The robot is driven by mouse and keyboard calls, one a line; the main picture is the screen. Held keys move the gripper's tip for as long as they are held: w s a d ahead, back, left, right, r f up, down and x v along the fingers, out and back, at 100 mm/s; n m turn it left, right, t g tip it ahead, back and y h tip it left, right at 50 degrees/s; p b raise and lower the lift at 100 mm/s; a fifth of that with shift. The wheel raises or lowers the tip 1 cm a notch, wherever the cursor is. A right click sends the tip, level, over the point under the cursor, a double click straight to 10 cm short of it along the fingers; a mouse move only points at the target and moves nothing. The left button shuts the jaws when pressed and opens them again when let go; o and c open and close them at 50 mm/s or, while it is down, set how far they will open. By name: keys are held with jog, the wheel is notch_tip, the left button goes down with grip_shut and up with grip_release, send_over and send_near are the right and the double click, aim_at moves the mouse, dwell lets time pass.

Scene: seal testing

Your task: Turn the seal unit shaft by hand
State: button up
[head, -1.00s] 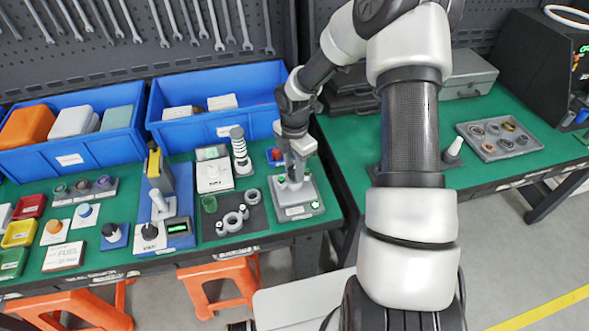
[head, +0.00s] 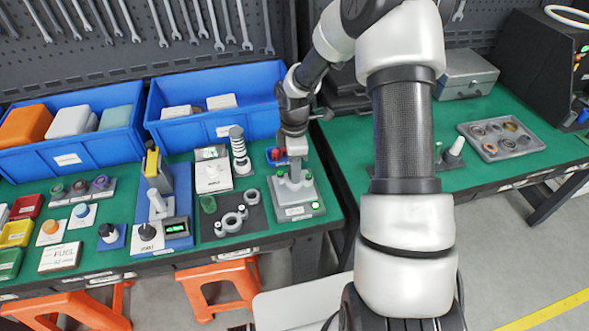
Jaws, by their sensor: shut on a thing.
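The seal unit (head: 298,211) is a grey base with green-lit parts at the right end of the left green bench. Its shaft stands up from the middle and is mostly hidden by my gripper. My gripper (head: 295,172) points down over the unit from above. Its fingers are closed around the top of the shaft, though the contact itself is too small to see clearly.
A striped column (head: 239,150) stands behind the mat. Blue bins (head: 215,125) line the back. A tray of seals (head: 500,137) sits on the right bench (head: 470,178).

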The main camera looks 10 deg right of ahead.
jog(key=shift+a+m+b, duration=0.1)
jog(key=shift+m+b, duration=1.05)
jog(key=shift+m, duration=2.15)
jog(key=shift+m+b, duration=0.85)
jog(key=shift+m, duration=2.35)
jog(key=o, duration=1)
jog(key=shift+o, duration=0.2)
jog(key=shift+r, duration=0.1)
notch_tip(320, 180, up, 17)
jog(key=shift+r+p, duration=0.15)
jog(key=shift+p, duration=0.25)
